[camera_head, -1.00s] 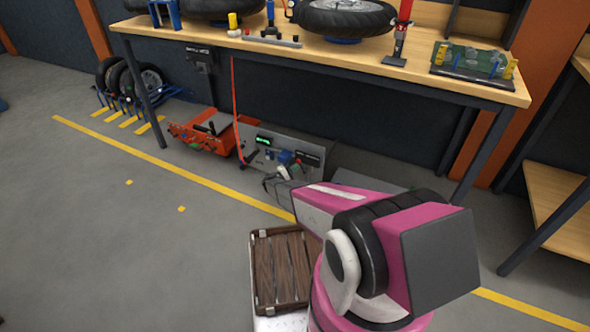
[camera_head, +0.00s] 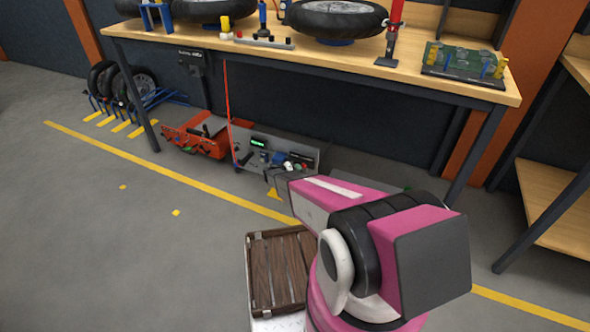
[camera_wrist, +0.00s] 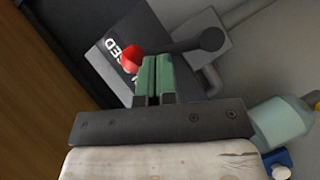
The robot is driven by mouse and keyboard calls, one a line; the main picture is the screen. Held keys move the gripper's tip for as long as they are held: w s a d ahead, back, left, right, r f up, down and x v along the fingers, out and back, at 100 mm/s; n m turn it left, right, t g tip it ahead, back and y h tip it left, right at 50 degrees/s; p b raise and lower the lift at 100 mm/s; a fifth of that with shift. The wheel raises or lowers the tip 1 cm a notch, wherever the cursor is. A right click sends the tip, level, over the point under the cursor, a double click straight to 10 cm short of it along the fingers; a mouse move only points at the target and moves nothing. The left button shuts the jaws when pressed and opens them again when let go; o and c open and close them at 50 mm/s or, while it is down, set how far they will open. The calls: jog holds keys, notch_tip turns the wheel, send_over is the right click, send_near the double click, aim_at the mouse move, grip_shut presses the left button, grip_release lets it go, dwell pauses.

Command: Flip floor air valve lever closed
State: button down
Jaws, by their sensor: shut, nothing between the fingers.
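In the wrist view, a dark lever arm (camera_wrist: 186,46) runs left from a round dark end (camera_wrist: 209,39) over a grey block (camera_wrist: 200,25) and goes behind my fingers. A red knob (camera_wrist: 131,55) shows on the other side of the fingers; whether it joins the lever is hidden. A dark label plate (camera_wrist: 118,62) with letters ending in "ED" lies beside the knob. My gripper (camera_wrist: 155,60) has its green fingertips together, empty, at or in front of the lever; contact cannot be told. In the head view my gripper (camera_head: 272,178) is low before the grey panel box (camera_head: 300,147).
The workbench (camera_head: 330,62) overhangs the floor units. An orange machine (camera_head: 195,135) stands left of the panel box. A wooden slatted crate (camera_head: 281,270) is close to my arm. In the wrist view a pale translucent cylinder (camera_wrist: 278,122) and a blue part (camera_wrist: 279,160) are at lower right.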

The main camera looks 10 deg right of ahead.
jog(key=shift+s+d+m+y, duration=0.4)
jog(key=shift+d+m+y, duration=0.15)
jog(key=shift+m+y, duration=0.05)
jog(key=shift+s+d, duration=0.1)
jog(key=shift+d, duration=0.05)
dwell(0.3)
jog(key=w+r+v, duration=0.1)
jog(key=w+v, duration=0.1)
jog(key=v, duration=1.1)
jog(key=shift+w+a, duration=0.15)
jog(key=shift+a, duration=0.1)
jog(key=shift+r, duration=0.1)
